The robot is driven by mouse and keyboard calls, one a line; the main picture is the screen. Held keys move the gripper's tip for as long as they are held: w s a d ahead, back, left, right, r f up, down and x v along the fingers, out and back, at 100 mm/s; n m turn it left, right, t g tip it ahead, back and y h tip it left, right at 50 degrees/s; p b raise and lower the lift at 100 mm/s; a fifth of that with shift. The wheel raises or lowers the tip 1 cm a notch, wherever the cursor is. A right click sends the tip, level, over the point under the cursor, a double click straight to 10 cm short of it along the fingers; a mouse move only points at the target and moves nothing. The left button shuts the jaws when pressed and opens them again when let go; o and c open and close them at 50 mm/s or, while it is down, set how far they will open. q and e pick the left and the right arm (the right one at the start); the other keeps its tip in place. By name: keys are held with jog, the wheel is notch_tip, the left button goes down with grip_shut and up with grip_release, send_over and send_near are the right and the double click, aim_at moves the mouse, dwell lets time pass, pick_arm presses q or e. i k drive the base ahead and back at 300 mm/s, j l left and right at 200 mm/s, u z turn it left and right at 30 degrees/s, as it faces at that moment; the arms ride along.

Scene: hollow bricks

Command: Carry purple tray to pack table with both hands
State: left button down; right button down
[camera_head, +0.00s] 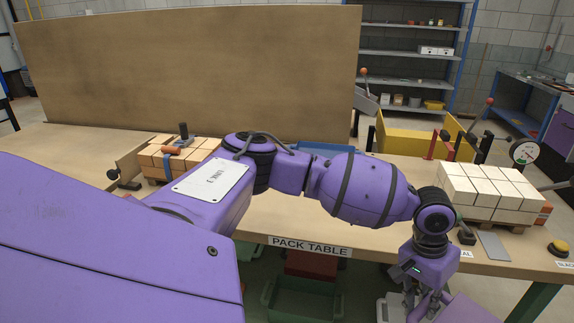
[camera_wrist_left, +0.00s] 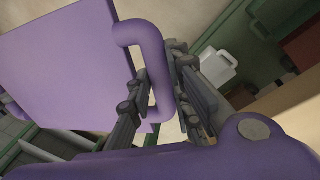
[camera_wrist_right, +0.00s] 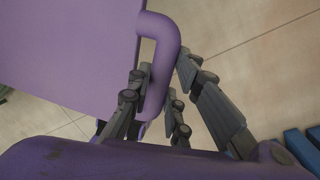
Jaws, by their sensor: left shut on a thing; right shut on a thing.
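The purple tray (camera_wrist_left: 70,65) fills the upper left of the left wrist view, and the right wrist view shows it too (camera_wrist_right: 65,50). In the head view only a purple corner (camera_head: 475,311) shows at the bottom right. My left gripper (camera_wrist_left: 160,75) is shut on one looped purple handle; it also shows in the head view (camera_head: 425,296), in front of the table's edge. My right gripper (camera_wrist_right: 163,78) is shut on another handle and is outside the head view. The pack table (camera_head: 300,222) stands ahead, with its name label on the front edge. The tray's inside is hidden.
Pale bricks on a pallet (camera_head: 490,192) stand at the table's right, beside a dial gauge (camera_head: 523,152). More bricks (camera_head: 160,160) stand at its left. A brown board (camera_head: 190,70) rises behind. A green crate (camera_head: 300,300) is below the table. The front middle of the tabletop is clear.

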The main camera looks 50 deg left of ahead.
aim_at(317, 203)
jog(key=u, duration=1)
